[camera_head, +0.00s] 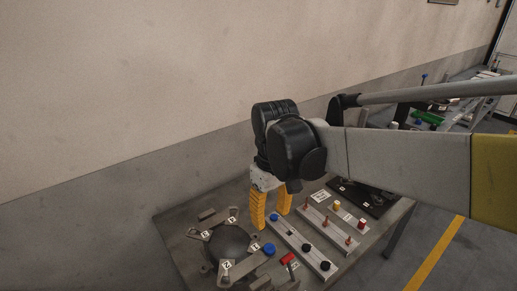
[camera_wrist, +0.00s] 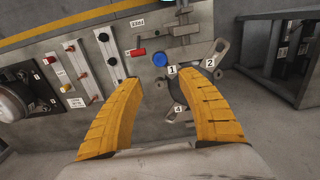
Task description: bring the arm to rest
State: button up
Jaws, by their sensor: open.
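My gripper (camera_head: 271,206) has two yellow ribbed fingers. In the head view it hangs above the left-middle part of the grey work table (camera_head: 178,241), its fingers pointing down. My arm reaches in from the right edge. In the wrist view the fingers of my gripper (camera_wrist: 162,95) stand wide apart with nothing between them, and the table lies beyond them. Whether the fingertips touch anything cannot be seen, but they look clear of the table in the wrist view.
A dark round fixture with numbered arms (camera_head: 228,245) is on the table's left. A blue knob (camera_head: 269,249), a red-handled part (camera_head: 288,258) and light rails (camera_head: 303,246) lie near the gripper. A wall (camera_head: 120,120) stands behind. A second cluttered table is at far right.

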jog(key=s+d+f+m+t+b, duration=0.6)
jog(key=s+d+f+b, duration=0.3)
jog(key=d, duration=0.4)
jog(key=shift+s+d+f+m+t+b, duration=0.25)
jog(key=shift+s+f+m+t+b, duration=0.25)
jog(key=shift+s+b, duration=0.4)
